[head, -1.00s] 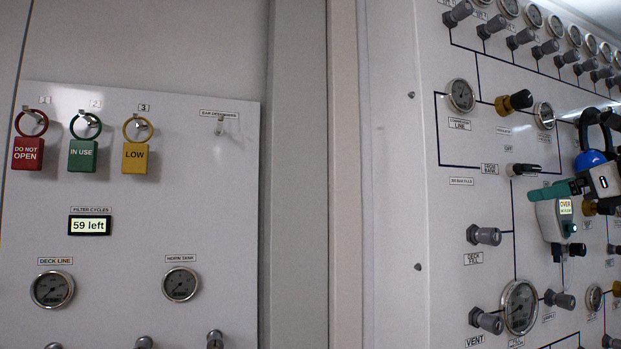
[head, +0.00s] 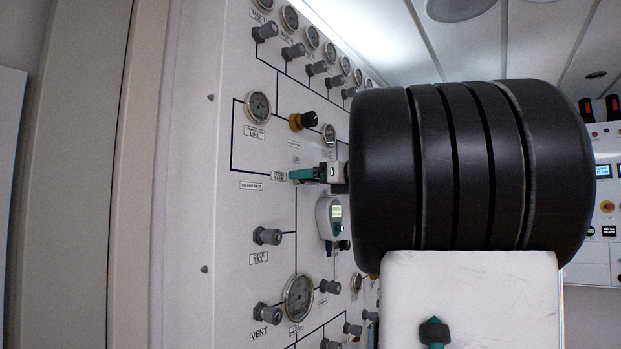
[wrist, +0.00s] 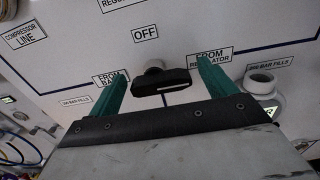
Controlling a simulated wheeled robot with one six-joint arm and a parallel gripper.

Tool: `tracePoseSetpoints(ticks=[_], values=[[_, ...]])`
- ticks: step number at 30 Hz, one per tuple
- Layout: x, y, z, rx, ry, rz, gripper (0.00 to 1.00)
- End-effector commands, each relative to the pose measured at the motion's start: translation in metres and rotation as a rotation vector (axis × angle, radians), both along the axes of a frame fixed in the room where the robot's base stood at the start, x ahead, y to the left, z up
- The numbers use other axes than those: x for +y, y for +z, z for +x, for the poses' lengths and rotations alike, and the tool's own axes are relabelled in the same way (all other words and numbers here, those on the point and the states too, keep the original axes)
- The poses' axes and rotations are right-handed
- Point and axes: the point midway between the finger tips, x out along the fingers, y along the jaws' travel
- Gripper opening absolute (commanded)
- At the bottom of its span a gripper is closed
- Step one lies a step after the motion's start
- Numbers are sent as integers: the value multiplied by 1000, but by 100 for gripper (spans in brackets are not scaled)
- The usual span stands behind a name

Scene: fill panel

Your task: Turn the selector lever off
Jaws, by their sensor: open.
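The selector lever (wrist: 165,82) is a black bar on a pale round hub in the wrist view. It lies nearly level, with a white line on its right half toward the FROM REGULATOR label (wrist: 211,57). The OFF label (wrist: 145,34) is above it and the FROM BANK label (wrist: 110,76) is at its left. My gripper (wrist: 160,77) is open, with one green finger at each end of the lever. Contact cannot be told. In the head view my gripper (head: 306,174) is at the panel beside the FROM BANK label and hides the lever.
A black and yellow knob (head: 303,121) is above my gripper. Gauges and grey valve knobs (head: 268,236) cover the panel. My dark arm blocks the right of the head view.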

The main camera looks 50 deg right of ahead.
Motion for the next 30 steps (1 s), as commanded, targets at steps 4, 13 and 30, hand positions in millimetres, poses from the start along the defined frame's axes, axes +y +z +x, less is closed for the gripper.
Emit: tracePoseSetpoints(ticks=[4,13,30], values=[[0,0,0,0,0,0,70],[0,0,0,1,-1,-3,39],[1,2,-1,-23,-1,-306,39]])
